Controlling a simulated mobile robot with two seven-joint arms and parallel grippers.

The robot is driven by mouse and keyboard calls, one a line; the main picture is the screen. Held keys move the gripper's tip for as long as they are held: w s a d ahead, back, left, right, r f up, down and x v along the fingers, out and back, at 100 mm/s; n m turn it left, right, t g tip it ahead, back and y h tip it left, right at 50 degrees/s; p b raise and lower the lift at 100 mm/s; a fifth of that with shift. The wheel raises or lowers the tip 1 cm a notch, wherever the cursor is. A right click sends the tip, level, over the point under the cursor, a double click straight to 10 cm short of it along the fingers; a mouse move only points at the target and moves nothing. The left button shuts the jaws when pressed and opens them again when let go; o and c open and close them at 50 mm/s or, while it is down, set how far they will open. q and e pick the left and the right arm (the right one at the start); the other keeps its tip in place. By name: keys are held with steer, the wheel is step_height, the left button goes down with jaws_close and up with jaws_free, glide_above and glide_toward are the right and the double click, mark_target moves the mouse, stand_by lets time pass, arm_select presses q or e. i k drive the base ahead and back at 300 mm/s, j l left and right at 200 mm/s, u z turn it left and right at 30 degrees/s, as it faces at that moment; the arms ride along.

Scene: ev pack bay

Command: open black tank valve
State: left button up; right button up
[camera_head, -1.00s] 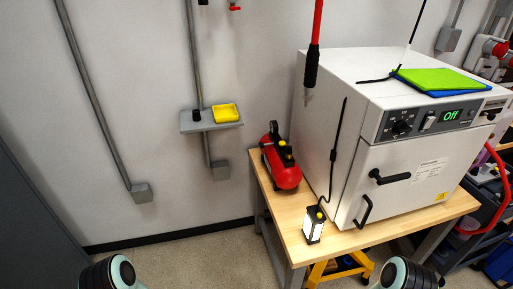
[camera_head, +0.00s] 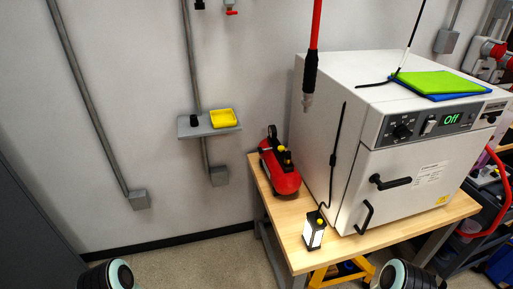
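A red tank (camera_head: 283,182) lies on the wooden workbench, against the wall and left of the white oven. A black part (camera_head: 272,132) stands up at its far end, and a small yellow part (camera_head: 281,149) sits on top beside a black part (camera_head: 287,158). At this size I cannot tell which black part is the valve, or whether it is open or closed. Only links of my two arms show at the bottom edge, both well short of the tank. Neither gripper is in view.
The white oven (camera_head: 330,130) reads "Off" and fills the bench (camera_head: 290,222) right of the tank. A small lantern (camera_head: 314,230) stands near the bench's front edge. A red-and-black tool (camera_head: 311,70) hangs above. A wall shelf (camera_head: 190,131) holds a yellow tray (camera_head: 223,118).

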mark_target(261, 150)
steer(key=i+j+z, duration=0.1)
steer(key=i+j, duration=0.7)
